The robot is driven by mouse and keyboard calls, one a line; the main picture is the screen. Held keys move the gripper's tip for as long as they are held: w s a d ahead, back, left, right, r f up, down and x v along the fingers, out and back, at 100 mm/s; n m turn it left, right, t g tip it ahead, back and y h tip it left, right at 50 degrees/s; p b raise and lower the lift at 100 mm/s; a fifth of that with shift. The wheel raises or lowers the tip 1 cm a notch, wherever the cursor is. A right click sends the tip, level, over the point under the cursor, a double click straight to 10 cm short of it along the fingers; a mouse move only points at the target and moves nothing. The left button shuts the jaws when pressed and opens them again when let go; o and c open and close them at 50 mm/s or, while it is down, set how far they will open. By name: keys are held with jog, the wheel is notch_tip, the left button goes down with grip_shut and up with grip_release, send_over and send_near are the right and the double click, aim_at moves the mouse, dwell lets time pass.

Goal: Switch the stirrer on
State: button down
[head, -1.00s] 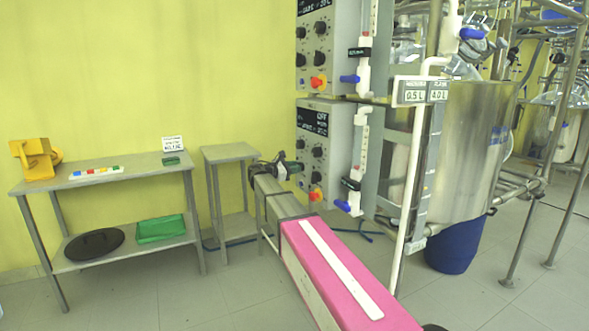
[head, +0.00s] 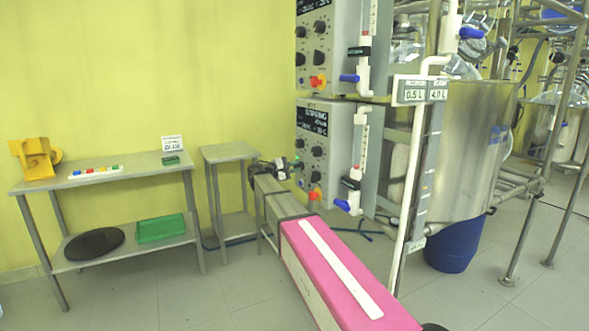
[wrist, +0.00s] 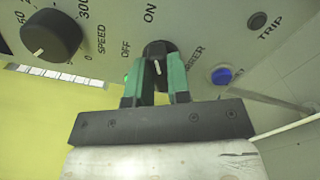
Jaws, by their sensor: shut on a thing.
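The stirrer switch (wrist: 158,48) is a black knob with a white mark, between the labels OFF and ON on a grey panel in the wrist view. My gripper (wrist: 160,66) is shut on it, one green finger on each side, hiding part of the knob. The dark display (head: 313,119) on that box shows white text that seems to read STIRRING.
A black speed knob (wrist: 50,36) and a blue button (wrist: 222,76) flank the switch in the wrist view. A red and yellow knob (head: 314,194) sits low on the box. The steel reactor vessel (head: 470,150) stands to the right, a small grey table (head: 228,152) to the left.

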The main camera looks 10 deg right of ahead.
dwell(0.4)
jog(key=c, duration=1.1)
grip_release()
jog(key=shift+o, duration=0.2)
jog(key=v, duration=1.1)
jog(key=shift+d, duration=0.1)
jog(key=s+d+f+m+g+y, duration=0.1)
jog(key=s+d+f+y, duration=0.1)
jog(key=s+d+f, duration=0.4)
jog(key=s+d+f+m+g+y, duration=0.1)
jog(key=s+f+y, duration=0.2)
jog(key=f, duration=0.5)
jog(key=s+d+f+m+g+y, duration=0.1)
jog(key=s+d+f+y, duration=0.1)
jog(key=s+d+f, duration=0.4)
jog(key=s+a+f+m+g+y, duration=0.1)
jog(key=s+f+m+y, duration=0.2)
jog(key=s, duration=0.6)
jog(key=s+a+f+m+g+y, duration=0.1)
jog(key=s+f+m+y, duration=0.2)
jog(key=s+f+y, duration=0.4)
notch_tip(320, 180, down, 3)
jog(key=shift+s+a+f+m+g, duration=0.2)
jog(key=shift+s+a+m+g, duration=0.1)
jog(key=shift+s, duration=0.85)
